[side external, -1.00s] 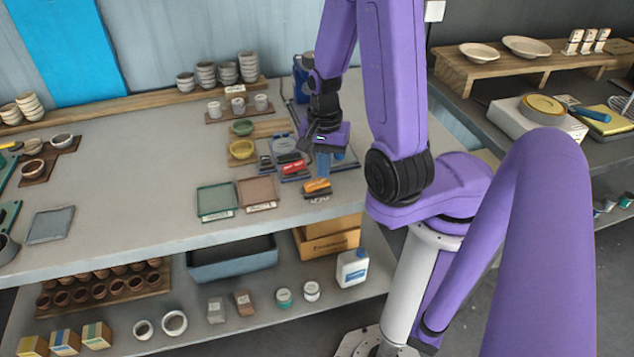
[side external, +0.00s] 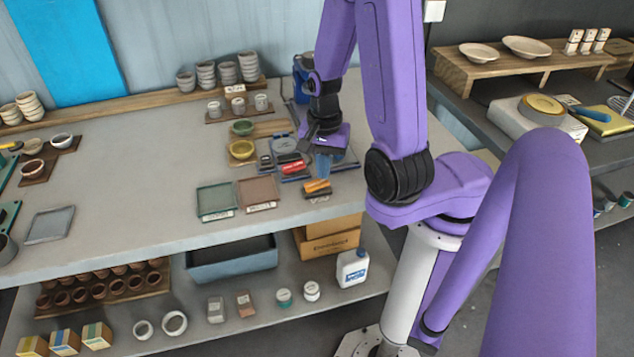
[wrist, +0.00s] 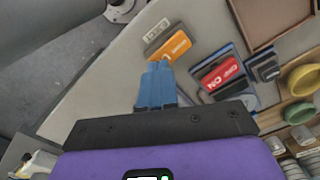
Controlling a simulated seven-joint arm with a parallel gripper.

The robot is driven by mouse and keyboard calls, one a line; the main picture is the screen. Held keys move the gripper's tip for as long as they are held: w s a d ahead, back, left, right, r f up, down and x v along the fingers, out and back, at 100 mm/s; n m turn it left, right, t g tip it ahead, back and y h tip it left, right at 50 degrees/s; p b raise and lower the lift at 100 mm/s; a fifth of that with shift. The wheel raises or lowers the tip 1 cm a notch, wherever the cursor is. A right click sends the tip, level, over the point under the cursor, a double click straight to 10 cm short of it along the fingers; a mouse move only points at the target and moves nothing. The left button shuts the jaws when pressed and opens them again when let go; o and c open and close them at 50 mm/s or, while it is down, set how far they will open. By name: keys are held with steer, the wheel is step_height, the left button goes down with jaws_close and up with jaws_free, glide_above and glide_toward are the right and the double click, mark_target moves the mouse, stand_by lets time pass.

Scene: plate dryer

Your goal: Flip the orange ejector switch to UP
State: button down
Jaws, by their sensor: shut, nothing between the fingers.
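The orange ejector switch (side external: 317,186) sits near the front edge of the bench, on a dark base with a white label. It also shows in the wrist view (wrist: 174,46), just beyond my fingertips. Its orange rocker carries lettering too small to read, and I cannot tell whether it is up or down. My gripper (side external: 323,170) is over the bench just behind the switch, its blue fingers pointing down. In the wrist view my gripper (wrist: 158,66) is shut and empty, its tips close to the switch's near edge. I cannot tell whether they touch it.
A red switch (wrist: 219,74) on a blue-grey base stands beside the orange one. It also shows in the side view (side external: 293,168). Green and yellow bowls (side external: 241,149) stand behind left. Two shallow trays (side external: 257,193) lie left of the switch.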

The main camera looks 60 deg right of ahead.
mark_target(304, 186)
steer(key=shift+f, duration=0.8)
stand_by(0.4)
steer(key=shift+r, duration=3.5)
steer(key=w+a+r+n, duration=0.4)
steer(key=a+n, duration=0.3)
steer(key=n, duration=1)
steer(key=s+r+n, duration=0.2)
steer(key=s+n, duration=0.8)
steer(key=s, duration=0.4)
steer(key=shift+s+a+r+n, duration=0.15)
steer(key=shift+s+a+n, duration=0.1)
steer(key=shift+n, duration=0.05)
